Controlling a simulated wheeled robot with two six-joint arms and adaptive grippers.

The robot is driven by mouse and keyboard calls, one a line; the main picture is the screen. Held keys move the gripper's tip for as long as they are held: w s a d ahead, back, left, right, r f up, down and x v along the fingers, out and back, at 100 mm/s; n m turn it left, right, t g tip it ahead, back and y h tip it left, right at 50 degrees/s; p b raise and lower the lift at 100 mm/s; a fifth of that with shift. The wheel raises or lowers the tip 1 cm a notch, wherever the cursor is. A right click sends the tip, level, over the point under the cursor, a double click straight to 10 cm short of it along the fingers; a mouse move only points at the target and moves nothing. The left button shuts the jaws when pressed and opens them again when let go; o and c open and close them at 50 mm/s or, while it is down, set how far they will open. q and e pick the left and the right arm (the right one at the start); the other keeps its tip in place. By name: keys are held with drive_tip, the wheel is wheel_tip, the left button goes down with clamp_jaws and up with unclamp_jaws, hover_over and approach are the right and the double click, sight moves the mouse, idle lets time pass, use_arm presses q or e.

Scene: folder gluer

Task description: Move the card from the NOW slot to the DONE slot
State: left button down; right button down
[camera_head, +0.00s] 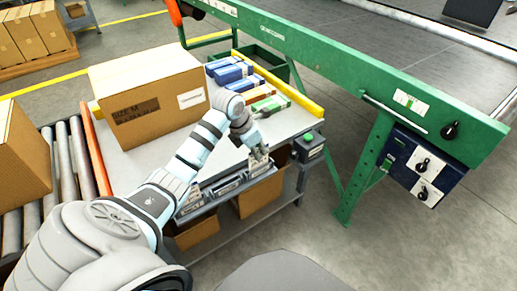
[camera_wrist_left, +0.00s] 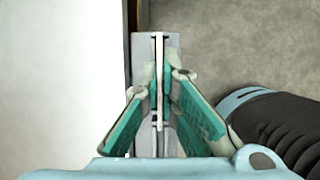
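My left gripper (camera_head: 258,157) points down at the right end of a grey card rack (camera_head: 228,187) on the table's front edge. The rack has several pockets with small labels, too small to read, so I cannot tell which slot is NOW or DONE. In the left wrist view, a thin pale card (camera_wrist_left: 159,52) stands edge-on between the teal-padded fingers of the left gripper (camera_wrist_left: 160,86). The pads press close on both sides of it. Its lower part is over a grey holder, and I cannot tell whether it sits inside. My right gripper is not in view.
A green conveyor frame (camera_head: 330,65) with a dark control box (camera_head: 418,165) is on the right. Rollers (camera_head: 68,160) lie left. A small green-button box (camera_head: 309,146) is near the gripper.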

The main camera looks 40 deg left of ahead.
use_arm(q)
drive_tip(key=c, duration=1.7)
unclamp_jaws()
drive_tip(key=shift+s+r, duration=0.1)
drive_tip(key=shift+r, duration=0.2)
drive_tip(key=v, duration=1.1)
drive_tip(key=shift+s+a+r, duration=0.1)
drive_tip(key=shift+s+r, duration=0.1)
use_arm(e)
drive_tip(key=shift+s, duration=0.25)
